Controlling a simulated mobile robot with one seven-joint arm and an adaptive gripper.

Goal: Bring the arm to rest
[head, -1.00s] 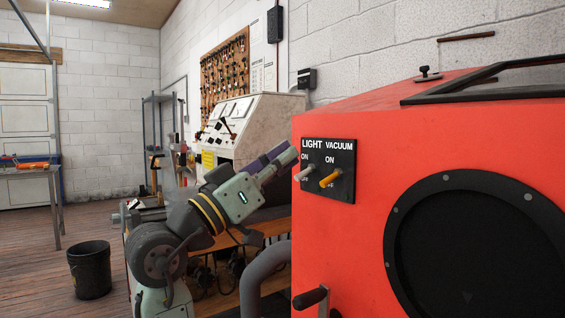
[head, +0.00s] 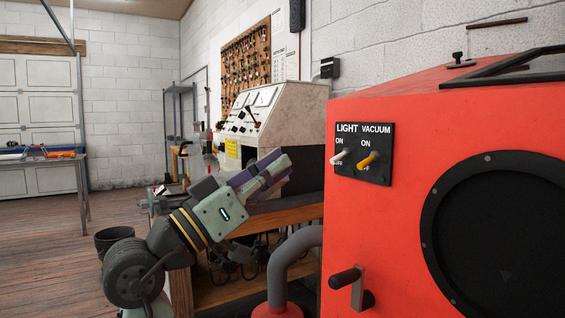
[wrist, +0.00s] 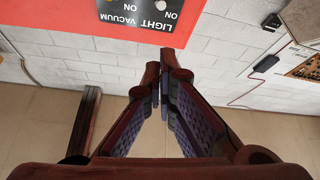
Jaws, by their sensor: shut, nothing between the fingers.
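My arm rises from the lower left of the head view, with my gripper (head: 284,166) pointing up and to the right, left of the red cabinet. In the wrist view my gripper (wrist: 160,85) has its fingers converged at the tips with nothing between them. The red cabinet (head: 390,240) carries a black switch panel (head: 350,177) marked LIGHT and VACUUM; the panel also shows at the top of the wrist view (wrist: 115,30). No contact between the fingers and the cabinet shows.
A wooden bench (head: 240,290) and a cream test console (head: 285,115) stand behind my arm. A grey pipe (head: 283,270) and a black crank handle (head: 345,278) are close on the right. A black bucket (head: 112,236) stands on the floor at left, where the floor is largely open.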

